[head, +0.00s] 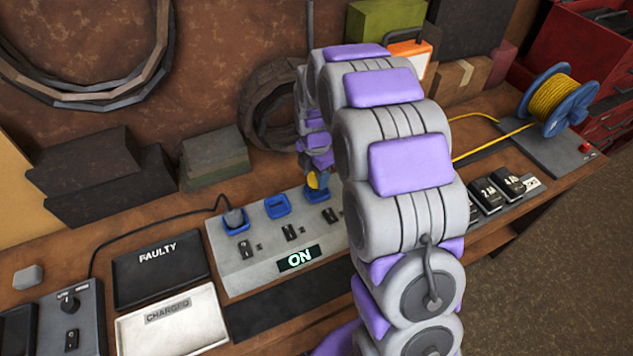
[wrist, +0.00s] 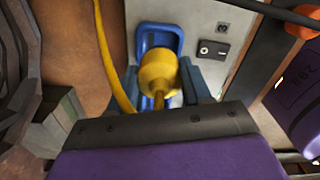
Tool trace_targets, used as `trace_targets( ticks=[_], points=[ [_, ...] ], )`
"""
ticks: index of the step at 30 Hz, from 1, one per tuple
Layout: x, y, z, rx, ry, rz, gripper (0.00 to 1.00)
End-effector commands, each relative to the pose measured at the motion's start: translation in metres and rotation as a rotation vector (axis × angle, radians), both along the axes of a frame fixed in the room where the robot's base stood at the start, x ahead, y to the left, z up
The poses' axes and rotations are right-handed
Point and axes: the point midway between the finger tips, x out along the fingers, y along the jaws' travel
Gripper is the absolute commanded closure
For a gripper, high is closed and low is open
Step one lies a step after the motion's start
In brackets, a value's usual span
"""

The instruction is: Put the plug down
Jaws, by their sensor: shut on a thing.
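A yellow plug (wrist: 158,72) with a yellow cord sits between the fingers of my gripper (wrist: 160,85) in the wrist view. The gripper is shut on it. The plug lies over a blue socket (wrist: 160,34); I cannot tell if it is seated in it. In the head view my gripper (head: 318,170) is at the third blue socket (head: 313,195) of the grey switch box (head: 232,268), with a bit of the yellow plug (head: 317,181) showing. My arm hides the box's right part.
A grey plug (head: 236,217) with a black cable is at the left blue socket; the middle socket (head: 277,206) is empty. A FAULTY tray (head: 125,290) and a CHARGED tray (head: 135,342) stand left. A blue reel (head: 557,100) with yellow cord stands right.

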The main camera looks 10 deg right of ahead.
Motion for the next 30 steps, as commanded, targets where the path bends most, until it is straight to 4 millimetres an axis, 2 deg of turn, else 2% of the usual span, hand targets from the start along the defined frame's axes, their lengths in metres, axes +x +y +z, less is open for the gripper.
trace_targets(
  ticks=[3, 9, 20, 21, 28, 30],
  points=[
    [0.005, -0.004, -0.004, 0.0, 0.001, -0.001, 0.9],
    [0.004, -0.004, -0.034, 0.001, 0.005, -0.002, 0.9],
    [0.004, -0.003, -0.037, 0.001, 0.002, -0.001, 0.9],
    [0.004, -0.003, -0.037, 0.0, 0.001, -0.001, 0.49],
    [0.004, -0.003, -0.037, 0.0, 0.001, -0.001, 0.27],
    [0.004, -0.003, -0.037, 0.0, 0.001, -0.001, 0.26]
  ],
)
